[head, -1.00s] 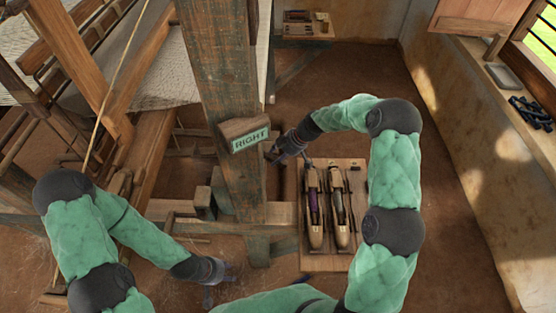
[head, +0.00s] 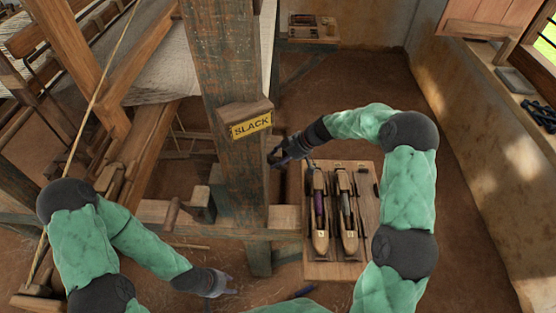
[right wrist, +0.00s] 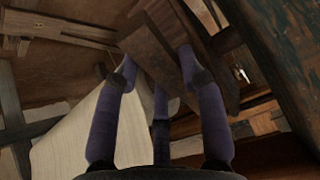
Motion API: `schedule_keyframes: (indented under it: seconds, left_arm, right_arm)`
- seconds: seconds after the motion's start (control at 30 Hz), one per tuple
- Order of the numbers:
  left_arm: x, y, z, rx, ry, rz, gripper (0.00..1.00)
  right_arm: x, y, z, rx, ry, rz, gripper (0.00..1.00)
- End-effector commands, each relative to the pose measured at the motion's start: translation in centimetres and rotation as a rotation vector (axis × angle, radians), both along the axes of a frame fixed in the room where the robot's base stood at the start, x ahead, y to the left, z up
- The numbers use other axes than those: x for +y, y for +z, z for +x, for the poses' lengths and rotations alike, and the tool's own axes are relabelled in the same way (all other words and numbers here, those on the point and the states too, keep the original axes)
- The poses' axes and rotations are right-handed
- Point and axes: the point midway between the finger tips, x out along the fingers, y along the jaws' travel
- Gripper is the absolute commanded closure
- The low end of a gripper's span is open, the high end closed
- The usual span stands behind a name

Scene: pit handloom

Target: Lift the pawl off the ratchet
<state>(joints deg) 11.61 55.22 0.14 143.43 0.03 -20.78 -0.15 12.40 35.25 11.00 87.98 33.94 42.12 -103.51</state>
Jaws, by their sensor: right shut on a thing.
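My right gripper (head: 277,155) is beside the far right side of the upright post (head: 240,140), under the small sign. In the right wrist view its fingers (right wrist: 158,72) are shut on a dark wooden piece (right wrist: 150,46), which looks like the pawl. I cannot make out the ratchet; the post and gripper hide that spot in the head view. The sign (head: 250,125) on the post is yellow and reads SLACK. My left gripper (head: 224,287) hangs low at the bottom, apart from the loom; its finger opening is unclear.
A wooden board (head: 367,247) with two shuttles (head: 319,215) lies right of the post. The loom's beams and pale cloth (head: 150,65) fill the left. A ledge (head: 520,90) runs along the right wall. Bare floor (head: 350,85) is open behind the board.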

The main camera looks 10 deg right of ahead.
Motion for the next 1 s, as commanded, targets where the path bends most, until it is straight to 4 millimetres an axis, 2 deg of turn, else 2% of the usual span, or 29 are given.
schedule_keyframes:
  seconds: [0.07, 0.1, 0.17, 0.63, 1.0]
  left_arm:
    - [0.0, 0.0, 0.0, 0.0, 0.0, 0.0, 0.6]
    - [0.0, 0.0, 0.0, 0.0, 0.0, 0.0, 0.6]
    - [0.0, 0.0, 0.0, 0.0, 0.0, 0.0, 0.6]
    - [0.0, 0.0, 0.0, 0.0, 0.0, 0.0, 0.6]
    - [0.0, 0.0, 0.0, 0.0, 0.0, 0.0, 0.6]
  right_arm:
    - [0.0, -0.2, -0.1, 0.003, 0.003, -0.002, 1.0]
    - [0.0, -0.2, -0.1, 0.003, 0.003, -0.002, 0.54]
    - [0.0, -0.2, -0.1, 0.002, 0.003, -0.001, 0.37]
    - [-0.5, 0.6, -0.1, -0.002, -0.001, -0.001, 0.35]
    - [-4.8, 5.5, -1.6, -0.002, -0.001, -0.002, 0.35]
